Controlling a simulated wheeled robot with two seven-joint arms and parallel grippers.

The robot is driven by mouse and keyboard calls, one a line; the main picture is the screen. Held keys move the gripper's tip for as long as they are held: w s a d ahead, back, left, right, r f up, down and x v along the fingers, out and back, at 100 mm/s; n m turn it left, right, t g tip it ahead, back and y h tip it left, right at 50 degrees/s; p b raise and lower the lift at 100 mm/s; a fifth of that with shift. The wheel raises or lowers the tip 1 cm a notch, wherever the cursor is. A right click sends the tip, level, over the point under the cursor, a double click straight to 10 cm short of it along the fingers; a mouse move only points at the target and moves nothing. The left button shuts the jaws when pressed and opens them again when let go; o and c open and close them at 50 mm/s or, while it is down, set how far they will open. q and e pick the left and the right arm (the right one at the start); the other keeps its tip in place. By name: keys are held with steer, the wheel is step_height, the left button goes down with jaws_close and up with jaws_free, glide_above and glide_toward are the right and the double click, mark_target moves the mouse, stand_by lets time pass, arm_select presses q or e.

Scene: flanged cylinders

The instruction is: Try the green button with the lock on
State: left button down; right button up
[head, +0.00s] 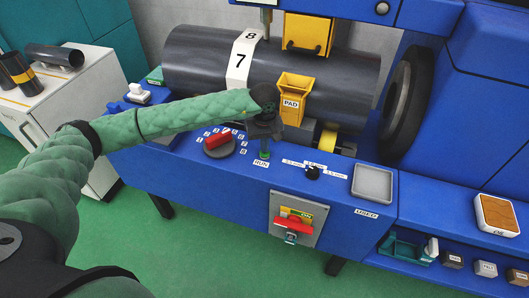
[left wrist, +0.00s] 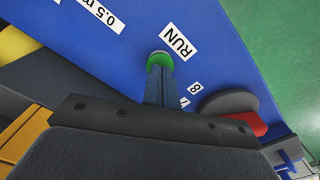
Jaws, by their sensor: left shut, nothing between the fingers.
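The green button (head: 264,155) sits on the blue machine's front ledge beside the RUN label (head: 261,163). It also shows in the left wrist view (left wrist: 158,57), just past my fingertips. My left gripper (head: 264,149) is shut and empty, pointing down at the button. Its tips are at or on the button; I cannot tell whether they press it. A grey plate (head: 280,208) on the machine's front carries a red handle (head: 291,224) and a yellow label. A small teal piece hangs below the handle; its details are too small to tell. My right gripper is out of view.
A red-handled dial (head: 218,140) stands left of the button, with numbers around it. A small black knob (head: 312,173) and a grey tray (head: 372,184) lie to the right. A yellow PAD holder (head: 294,98) and the dark roller (head: 200,62) stand behind.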

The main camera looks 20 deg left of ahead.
arm_select(q)
steer(key=shift+f+b, duration=0.65)
steer(key=shift+b, duration=0.4)
stand_by(0.7)
steer(key=shift+r, duration=0.15)
steer(key=shift+r+p, duration=0.35)
steer(key=shift+r, duration=2.4)
steer(key=shift+d, duration=0.1)
